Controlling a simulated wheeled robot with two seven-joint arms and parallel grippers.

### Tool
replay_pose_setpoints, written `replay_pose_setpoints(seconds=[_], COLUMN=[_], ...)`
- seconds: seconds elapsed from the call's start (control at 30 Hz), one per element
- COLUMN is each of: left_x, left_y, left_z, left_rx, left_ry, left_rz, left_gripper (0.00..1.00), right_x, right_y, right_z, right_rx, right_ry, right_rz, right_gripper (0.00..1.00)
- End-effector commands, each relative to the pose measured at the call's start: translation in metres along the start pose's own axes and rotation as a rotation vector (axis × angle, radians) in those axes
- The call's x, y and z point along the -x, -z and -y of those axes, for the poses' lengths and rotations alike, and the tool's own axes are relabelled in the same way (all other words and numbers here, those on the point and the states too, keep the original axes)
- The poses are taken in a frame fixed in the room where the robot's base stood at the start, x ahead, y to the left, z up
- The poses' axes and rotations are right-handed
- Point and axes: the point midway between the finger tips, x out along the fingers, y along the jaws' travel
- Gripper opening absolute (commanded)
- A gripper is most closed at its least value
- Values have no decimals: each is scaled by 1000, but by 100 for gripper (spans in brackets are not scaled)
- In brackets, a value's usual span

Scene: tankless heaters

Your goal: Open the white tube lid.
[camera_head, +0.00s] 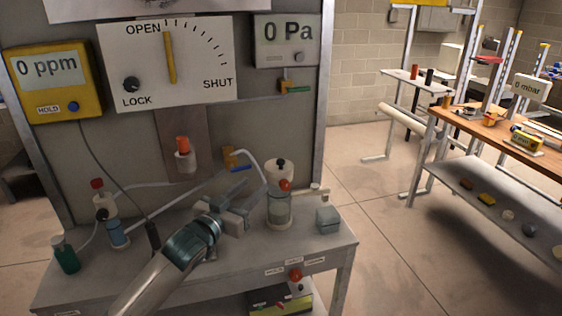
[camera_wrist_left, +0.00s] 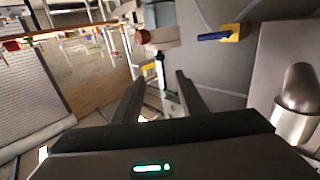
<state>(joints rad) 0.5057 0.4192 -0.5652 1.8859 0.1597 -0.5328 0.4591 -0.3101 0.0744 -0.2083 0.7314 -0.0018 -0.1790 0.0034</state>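Several white vessels with caps stand or hang here, and I cannot tell for sure which is the white tube. A white tube with an orange cap (camera_head: 185,155) is on the upright panel. A white container with a black knob (camera_head: 279,168) stands at the back of the bench. A clear jar with a red knob (camera_head: 279,208) stands in front of it. My left gripper (camera_head: 238,208) is above the bench, left of the jar. In the left wrist view its two fingers (camera_wrist_left: 160,95) are apart, with nothing clearly held between them. My right gripper is not in view.
A dial board (camera_head: 205,60) and a yellow meter (camera_head: 55,82) are on the panel. A yellow and blue valve (camera_head: 232,160) has a pale hose. Bottles, including a green one (camera_head: 65,254), stand at the bench's left. A grey cube (camera_head: 328,219) sits at its right.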

Motion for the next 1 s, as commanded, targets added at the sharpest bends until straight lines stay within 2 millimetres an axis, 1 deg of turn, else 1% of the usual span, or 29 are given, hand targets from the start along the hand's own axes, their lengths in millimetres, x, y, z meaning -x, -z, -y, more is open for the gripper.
replay_pose_setpoints(seconds=[0.17,0.27,0.5,0.63,0.77,1.0], left_x=[-17,-30,-67,-86,-104,-136], left_y=[2,2,3,3,2,2], left_z=[-1,0,0,-1,0,-1], left_rx=[1,1,0,-1,0,1], left_ry=[-1,0,0,0,0,-1], left_rz=[0,0,0,0,0,0], left_gripper=[38,38,38,38,38,38], right_x=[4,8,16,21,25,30], right_y=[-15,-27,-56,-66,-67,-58], right_z=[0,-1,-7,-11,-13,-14], right_rx=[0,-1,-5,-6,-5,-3], right_ry=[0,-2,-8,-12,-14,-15], right_rz=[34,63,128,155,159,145], right_gripper=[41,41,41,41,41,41])
